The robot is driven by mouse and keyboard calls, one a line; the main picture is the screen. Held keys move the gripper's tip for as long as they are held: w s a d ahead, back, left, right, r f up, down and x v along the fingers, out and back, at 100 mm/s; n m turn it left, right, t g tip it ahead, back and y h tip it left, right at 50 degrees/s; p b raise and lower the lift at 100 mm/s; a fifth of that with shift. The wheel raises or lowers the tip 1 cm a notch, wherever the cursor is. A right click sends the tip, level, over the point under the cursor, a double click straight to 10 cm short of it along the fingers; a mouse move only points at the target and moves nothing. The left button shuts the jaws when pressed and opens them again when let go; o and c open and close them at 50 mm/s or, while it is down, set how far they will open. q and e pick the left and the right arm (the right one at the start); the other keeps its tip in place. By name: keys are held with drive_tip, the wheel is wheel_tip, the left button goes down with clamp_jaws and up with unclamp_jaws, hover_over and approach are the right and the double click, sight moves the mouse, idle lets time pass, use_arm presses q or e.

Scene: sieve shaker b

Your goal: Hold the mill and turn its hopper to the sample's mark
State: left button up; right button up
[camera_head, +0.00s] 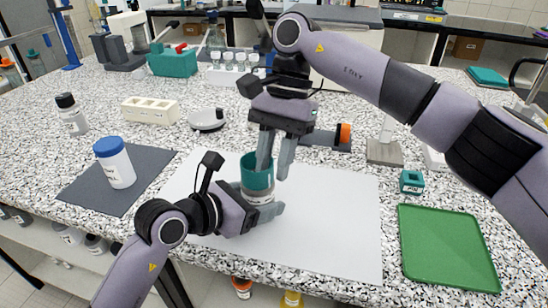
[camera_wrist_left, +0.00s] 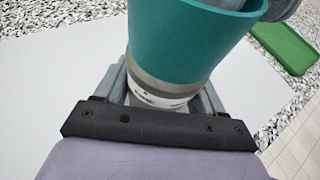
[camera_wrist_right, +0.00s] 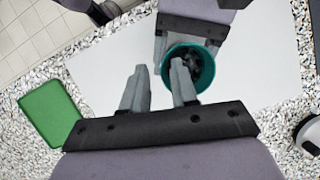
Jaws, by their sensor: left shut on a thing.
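The mill has a teal hopper (camera_head: 257,172) on a pale base with a band of small dark markings (camera_wrist_left: 158,98), too blurred to read. It stands upright on the white sheet. My left gripper (camera_head: 262,210) is shut around the mill's lower body. My right gripper (camera_head: 275,165) is open and points down at the hopper's top. In the right wrist view one finger overlaps the hopper opening (camera_wrist_right: 203,68) and the other is outside it; I cannot tell whether they touch. Grey contents show inside. A white jar with a blue cap (camera_head: 115,165) stands on a dark mat.
The white sheet (camera_head: 335,215) is clear right of the mill. A green tray (camera_head: 447,248) lies at the front right, with a small teal block (camera_head: 411,182) behind it. A white round dish (camera_head: 207,120) and a cream rack (camera_head: 150,110) stand behind.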

use_arm(q)
drive_tip(key=shift+s+d+f, duration=0.1)
drive_tip(key=shift+d, duration=0.1)
use_arm(e)
drive_tip(key=v, duration=0.7)
drive_tip(key=shift+r, duration=0.25)
use_arm(q)
drive_tip(key=o, duration=1.6)
drive_tip(key=shift+c, duration=0.2)
use_arm(e)
drive_tip(key=shift+d, duration=0.1)
use_arm(q)
drive_tip(key=v, duration=1.2)
